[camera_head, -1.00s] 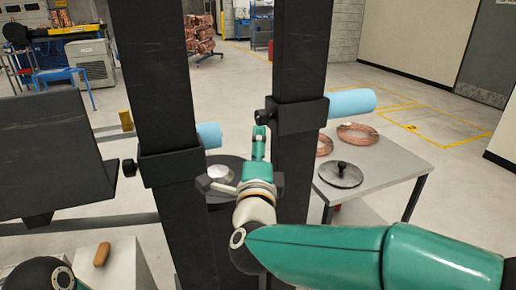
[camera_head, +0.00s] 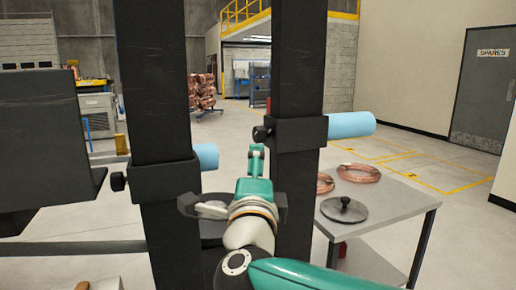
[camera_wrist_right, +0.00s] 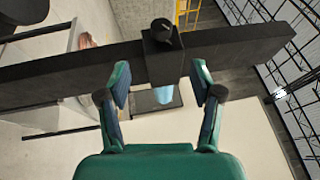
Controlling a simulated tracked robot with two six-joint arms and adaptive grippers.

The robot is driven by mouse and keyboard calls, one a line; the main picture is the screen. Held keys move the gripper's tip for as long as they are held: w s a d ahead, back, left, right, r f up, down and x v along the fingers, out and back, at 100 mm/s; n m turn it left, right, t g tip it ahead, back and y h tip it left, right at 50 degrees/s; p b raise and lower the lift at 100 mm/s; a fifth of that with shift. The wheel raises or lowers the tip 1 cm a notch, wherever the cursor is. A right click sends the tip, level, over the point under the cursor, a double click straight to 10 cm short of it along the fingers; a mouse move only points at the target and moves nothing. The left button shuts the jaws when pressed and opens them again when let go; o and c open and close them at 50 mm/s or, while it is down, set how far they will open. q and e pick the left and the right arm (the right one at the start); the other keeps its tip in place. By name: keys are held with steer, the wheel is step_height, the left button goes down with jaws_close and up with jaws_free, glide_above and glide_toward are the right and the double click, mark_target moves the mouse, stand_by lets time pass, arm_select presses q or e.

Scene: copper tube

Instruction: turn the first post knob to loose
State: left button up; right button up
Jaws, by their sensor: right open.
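Two dark upright posts, a left post (camera_head: 158,95) and a right post (camera_head: 297,70), each carry a black collar with a small black side knob and a light blue cylinder. The left knob (camera_head: 118,181) is left of its post; the right knob (camera_head: 261,133) is left of the other. My right gripper (camera_head: 256,163) is between the posts, just below the right knob. In the right wrist view my right gripper (camera_wrist_right: 162,80) is open and empty. A black knob (camera_wrist_right: 163,29) on a collar (camera_wrist_right: 163,60) lies ahead, between the finger lines, apart from them. My left gripper is out of view.
A grey table (camera_head: 396,222) at right holds copper coils (camera_head: 357,173) and a round disc with a knob (camera_head: 344,209). A dark angled panel (camera_head: 45,135) fills the left side. Open floor lies behind the posts.

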mark_target(257, 137)
steer(key=w+p, duration=0.1)
steer(key=w, duration=0.4)
steer(key=w+d+r+p, duration=0.1)
steer(key=w, duration=0.4)
steer(key=w+r+p, duration=0.1)
steer(key=w+p, duration=0.1)
steer(key=w, duration=0.4)
steer(key=shift+w+d+r, duration=0.1)
steer(key=shift+d+r, duration=0.1)
steer(key=shift+r, duration=0.05)
steer(key=c, duration=1.2)
steer(key=shift+o, duration=0.2)
steer(key=shift+p, duration=0.7)
steer(key=n+g+p, duration=0.2)
steer(key=g+p, duration=0.3)
steer(key=p, duration=1.7)
steer(key=shift+g+p, duration=0.3)
steer(key=shift+f+g+p, duration=0.35)
steer(key=shift+g+p, duration=0.15)
steer(key=shift+p, duration=0.5)
